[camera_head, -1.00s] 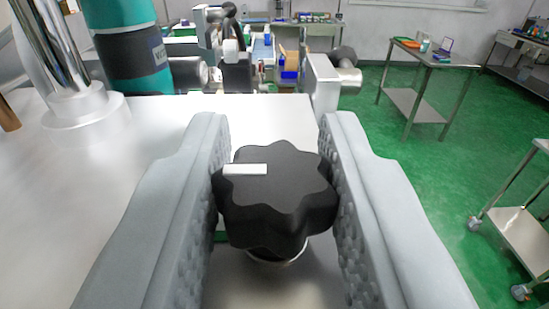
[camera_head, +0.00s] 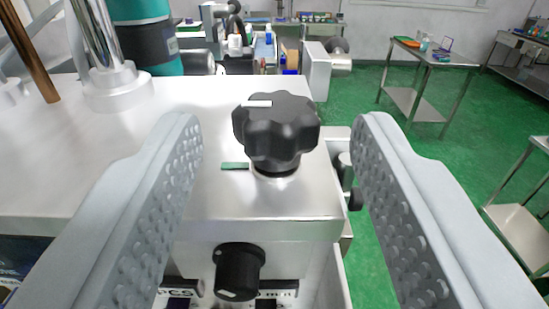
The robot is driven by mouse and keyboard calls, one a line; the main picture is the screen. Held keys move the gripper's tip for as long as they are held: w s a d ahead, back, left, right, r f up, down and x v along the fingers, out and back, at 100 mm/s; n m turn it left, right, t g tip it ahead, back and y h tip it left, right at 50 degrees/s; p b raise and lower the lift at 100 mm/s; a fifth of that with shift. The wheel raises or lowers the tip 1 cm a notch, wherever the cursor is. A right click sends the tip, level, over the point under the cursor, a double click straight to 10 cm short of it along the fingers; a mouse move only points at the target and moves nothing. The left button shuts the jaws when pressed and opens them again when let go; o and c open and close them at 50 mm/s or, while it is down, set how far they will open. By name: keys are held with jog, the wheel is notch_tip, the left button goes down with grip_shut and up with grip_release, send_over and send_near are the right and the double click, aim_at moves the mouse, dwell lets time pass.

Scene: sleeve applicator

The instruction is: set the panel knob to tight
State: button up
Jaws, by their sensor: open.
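A black lobed knob (camera_head: 275,133) with a white mark on its top stands upright on a short shaft on the metal box (camera_head: 200,198). The white mark (camera_head: 257,103) lies at the far left of its top. A green mark (camera_head: 235,166) is on the box surface, left of the knob's base. A smaller black knob (camera_head: 239,272) is on the box's front face, below. My gripper (camera_head: 280,128) is open and empty. Its two grey fingers are wide apart, with clear gaps on both sides of the lobed knob, which stands ahead of them.
A shiny metal post (camera_head: 100,45) and a teal and black cylinder (camera_head: 148,40) stand at the back left. Lettering on the front face is partly hidden. Steel tables (camera_head: 440,60) stand on the green floor at the right. The box top around the lobed knob is mostly clear.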

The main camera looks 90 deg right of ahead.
jog(key=a, duration=1.4)
jog(key=shift+s+f, duration=0.1)
jog(key=shift+s, duration=0.05)
jog(key=s+a+f+n+t+y, duration=0.8)
jog(key=s+a+f, duration=0.3)
jog(key=f, duration=0.4)
jog(key=s+a+f+n+t+y, duration=0.9)
jog(key=s+a+f+y, duration=0.1)
jog(key=s+f, duration=0.4)
jog(key=shift+s+a+f+n, duration=0.2)
jog(key=shift+a+f+n, duration=0.2)
jog(key=shift+f, duration=0.45)
